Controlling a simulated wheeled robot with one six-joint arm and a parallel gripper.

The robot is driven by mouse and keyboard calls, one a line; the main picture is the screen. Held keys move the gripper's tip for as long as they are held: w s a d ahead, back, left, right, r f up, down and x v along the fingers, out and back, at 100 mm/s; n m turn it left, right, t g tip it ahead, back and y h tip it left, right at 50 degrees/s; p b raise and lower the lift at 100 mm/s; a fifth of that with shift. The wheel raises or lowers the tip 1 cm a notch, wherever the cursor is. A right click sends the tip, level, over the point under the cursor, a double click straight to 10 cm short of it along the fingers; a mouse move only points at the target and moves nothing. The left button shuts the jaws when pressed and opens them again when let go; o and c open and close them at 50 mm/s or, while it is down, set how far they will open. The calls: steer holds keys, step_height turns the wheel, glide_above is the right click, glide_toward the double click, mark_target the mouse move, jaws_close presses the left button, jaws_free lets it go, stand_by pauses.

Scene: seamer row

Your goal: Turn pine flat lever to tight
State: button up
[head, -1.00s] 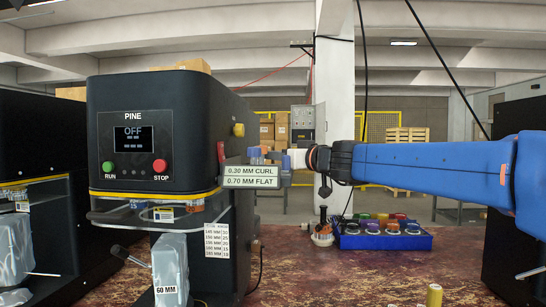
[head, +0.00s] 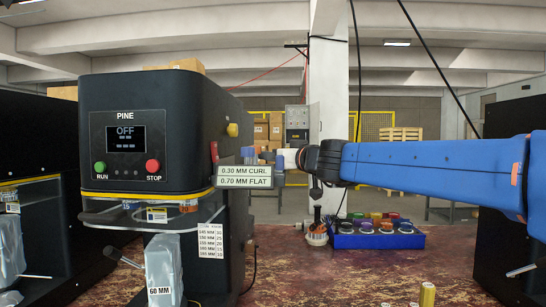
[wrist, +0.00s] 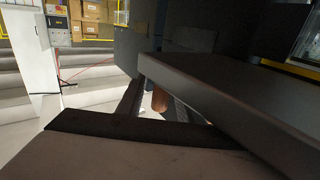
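The Pine machine (head: 180,120) is a black seamer at the left of the head view, its display reading OFF. A sign with 0.30 MM CURL and 0.70 MM FLAT (head: 244,176) sticks out from its right side. A reddish-brown upright handle (head: 214,152) shows just above the sign's left end. In the wrist view a brown rounded handle end (wrist: 160,100) shows between dark bars; I cannot tell which lever it is. My gripper (wrist: 165,108) is close to it, and its fingers are mostly hidden behind the sign in the head view. Contact is unclear.
A blue tray (head: 378,241) of coloured jars stands on the worn red-brown table (head: 330,275). A brass-coloured cylinder (head: 427,295) is at the front. A lever with a black knob (head: 115,255) sits low on the machine. Another dark machine (head: 28,160) is at left.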

steer(key=v, duration=1.7)
steer(key=shift+s, duration=0.2)
steer(key=shift+d, duration=0.1)
steer(key=shift+c, duration=0.6)
